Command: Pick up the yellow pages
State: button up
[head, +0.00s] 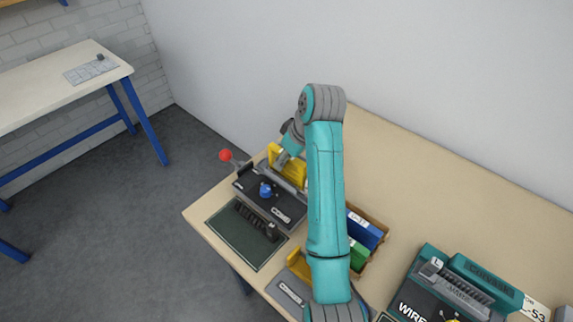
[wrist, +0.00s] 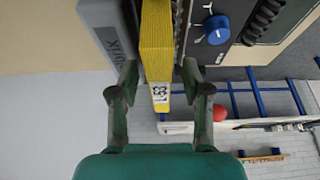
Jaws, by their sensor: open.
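The yellow pages (wrist: 157,40) are a thick upright stack with a black-and-white printed label at the near end. In the head view the yellow pages (head: 291,172) stand at the back of a dark machine with a blue knob (head: 265,190). My gripper (wrist: 160,68) is open, with one finger on each side of the stack's near end. I cannot tell whether either finger touches it. In the head view my arm hides much of the gripper and part of the pages.
A grey block (wrist: 108,22) stands close left of the pages in the wrist view. A red-ball lever (head: 226,155) sticks out beside the machine. A wooden tray (head: 372,240) holds blue and green items. A teal wire machine (head: 455,290) stands at right. The table's back is clear.

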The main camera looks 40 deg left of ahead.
jog(key=shift+f, duration=0.25)
dwell(0.5)
grip_shut()
